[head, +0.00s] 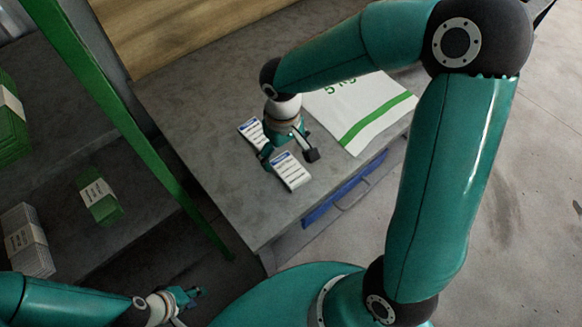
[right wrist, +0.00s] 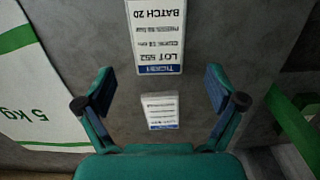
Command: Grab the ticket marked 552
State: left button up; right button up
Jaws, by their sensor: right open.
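The ticket marked LOT 552 (right wrist: 155,40) is a white printed card with a blue header, upside down at the top of the right wrist view. In the head view it appears to be the nearer ticket (head: 291,171), though its number is not readable there. A second ticket (right wrist: 160,111) shows smaller between the fingers; it appears to be the farther ticket (head: 252,131) in the head view. My right gripper (head: 288,155) is open above the grey table by the tickets; its empty fingers also show in the wrist view (right wrist: 161,90). My left gripper (head: 187,297) is low at the left, its opening unclear.
A white sack (head: 352,108) with a green stripe and "5 kg" lies on the grey table (head: 195,110) beside the tickets. A green post (head: 150,150) and shelves with green and white banded bundles (head: 98,195) stand at the left. A blue drawer (head: 330,203) is under the table.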

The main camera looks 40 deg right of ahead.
aim_at(286, 165)
notch_tip(286, 165, down, 4)
jog(key=shift+s+d+f, duration=0.1)
jog(key=c, duration=1.2)
jog(key=shift+r, duration=0.2)
jog(key=shift+c, duration=0.2)
